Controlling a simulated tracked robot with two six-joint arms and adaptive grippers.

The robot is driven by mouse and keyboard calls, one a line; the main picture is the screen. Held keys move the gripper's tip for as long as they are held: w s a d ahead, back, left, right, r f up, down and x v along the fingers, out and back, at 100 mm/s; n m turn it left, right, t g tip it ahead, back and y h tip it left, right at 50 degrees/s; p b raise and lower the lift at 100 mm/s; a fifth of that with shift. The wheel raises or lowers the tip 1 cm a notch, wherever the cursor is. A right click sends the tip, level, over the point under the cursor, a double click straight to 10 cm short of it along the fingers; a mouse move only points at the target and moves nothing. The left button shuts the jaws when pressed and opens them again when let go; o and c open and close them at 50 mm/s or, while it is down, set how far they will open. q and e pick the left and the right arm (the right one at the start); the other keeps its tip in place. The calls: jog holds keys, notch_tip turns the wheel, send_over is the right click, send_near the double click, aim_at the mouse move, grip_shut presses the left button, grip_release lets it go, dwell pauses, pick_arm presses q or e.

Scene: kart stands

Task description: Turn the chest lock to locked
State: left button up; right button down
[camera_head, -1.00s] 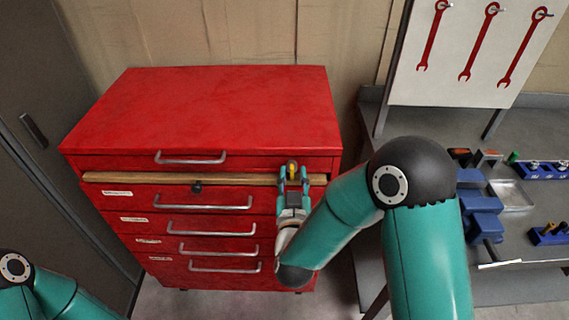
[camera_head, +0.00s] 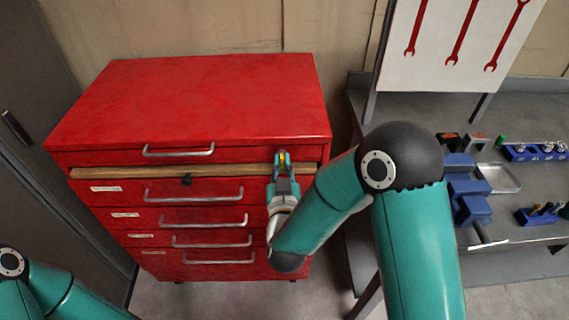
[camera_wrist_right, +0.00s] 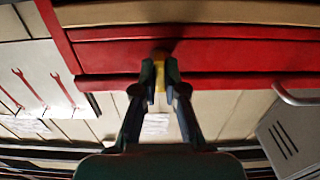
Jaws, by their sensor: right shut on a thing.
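The red chest (camera_head: 190,95) stands at the left of the head view, with a plain red top and several drawers. Its lock (camera_head: 282,158) is a small yellow knob on the right of the top front, mostly hidden by my fingers. My right gripper (camera_head: 282,160) is shut on the lock, reaching it from the front. In the right wrist view the yellow lock (camera_wrist_right: 160,72) shows between the dark fingertips of the gripper (camera_wrist_right: 160,80), against the red front. I cannot tell the angle of the lock. My left gripper is out of view.
A wooden strip (camera_head: 130,172) runs across the chest front below the top drawer. Metal drawer handles (camera_head: 180,151) stick out.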

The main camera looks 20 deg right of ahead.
jog(key=n+b, duration=0.2)
jog(key=n, duration=0.1)
jog(key=shift+f+b, duration=0.1)
jog(key=shift+b, duration=0.2)
jog(key=n, duration=0.5)
jog(key=n+b, duration=0.1)
jog(key=n, duration=0.8)
jog(key=shift+a+f+n, duration=0.15)
jog(key=shift+a+n, duration=0.1)
jog(key=shift+n, duration=0.15)
jog(key=shift+f, duration=0.1)
jog(key=c, duration=1.2)
grip_release()
jog(key=shift+c, duration=0.2)
